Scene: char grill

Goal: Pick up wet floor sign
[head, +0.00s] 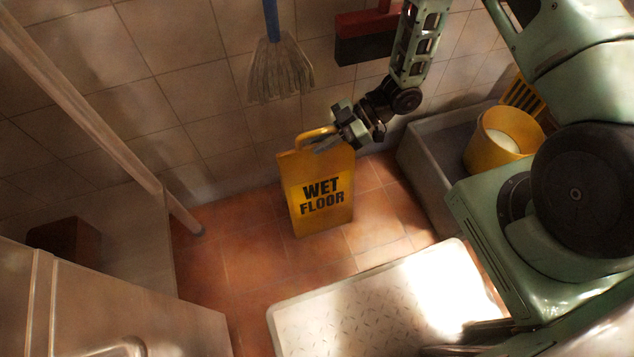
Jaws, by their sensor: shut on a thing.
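The wet floor sign (321,212) is a yellow panel with black "WET FLOOR" lettering and a handle loop at its top. It is roughly upright near the tiled wall in the head view. My gripper (322,144) is at the top of the sign, shut on its handle. The fingers hide part of the handle. I cannot tell whether the sign's lower edge touches the floor.
A mop (279,72) and a red-and-black broom head (362,48) hang on the wall. A grey basin (425,157) with a yellow bucket (478,150) stands right. A bright treaded platform (330,322) is in front. Red floor tiles (235,262) are clear left of the sign.

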